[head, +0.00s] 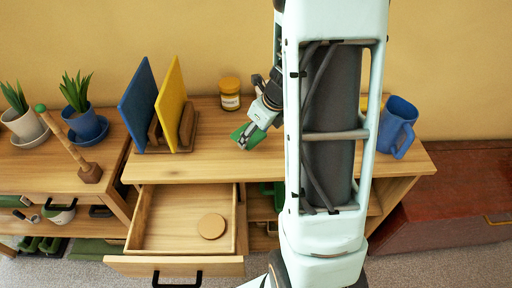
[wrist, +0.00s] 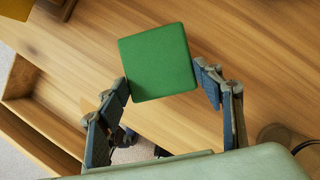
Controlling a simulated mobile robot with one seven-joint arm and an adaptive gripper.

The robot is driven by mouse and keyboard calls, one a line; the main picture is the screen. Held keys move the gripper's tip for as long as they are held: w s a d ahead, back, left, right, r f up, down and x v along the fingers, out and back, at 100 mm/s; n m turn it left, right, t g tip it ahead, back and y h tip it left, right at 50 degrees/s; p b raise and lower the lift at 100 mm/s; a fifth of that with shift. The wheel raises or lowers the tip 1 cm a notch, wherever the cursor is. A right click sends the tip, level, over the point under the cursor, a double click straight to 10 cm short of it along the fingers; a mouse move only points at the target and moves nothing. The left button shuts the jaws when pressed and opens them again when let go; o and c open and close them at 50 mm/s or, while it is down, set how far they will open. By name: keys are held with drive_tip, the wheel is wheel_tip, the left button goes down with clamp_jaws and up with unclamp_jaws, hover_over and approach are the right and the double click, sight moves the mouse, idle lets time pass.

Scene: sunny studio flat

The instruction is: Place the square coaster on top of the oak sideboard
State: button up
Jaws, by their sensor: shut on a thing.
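The green square coaster (wrist: 158,62) is between the two fingertips of my gripper (wrist: 161,80), which is shut on its edges. In the head view the coaster (head: 241,138) shows at the fingertips of my gripper (head: 248,137), partly covered by them. It is over the wooden top of the oak sideboard (head: 200,170), low and close to the surface. I cannot tell whether it touches the wood. The sideboard top also fills most of the wrist view (wrist: 260,30). My arm hides part of the sideboard's right half.
A yellow-lidded jar (head: 230,101) stands behind my gripper. A rack with a blue board (head: 137,103) and a yellow board (head: 170,103) is to the left. A blue mug (head: 398,125) is at the right. An open drawer (head: 160,225) holds a round wooden disc (head: 211,226).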

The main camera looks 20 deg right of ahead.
sight(259, 138)
drive_tip(key=shift+w+d+f, duration=0.15)
drive_tip(key=shift+f, duration=0.1)
drive_tip(key=f+b, duration=0.4)
drive_tip(key=shift+w+d, duration=0.2)
drive_tip(key=shift+d, duration=0.05)
drive_tip(key=shift+r, duration=0.15)
drive_tip(key=o, duration=0.7)
drive_tip(key=shift+f, duration=0.2)
drive_tip(key=o, duration=0.4)
drive_tip(key=shift+o, duration=0.2)
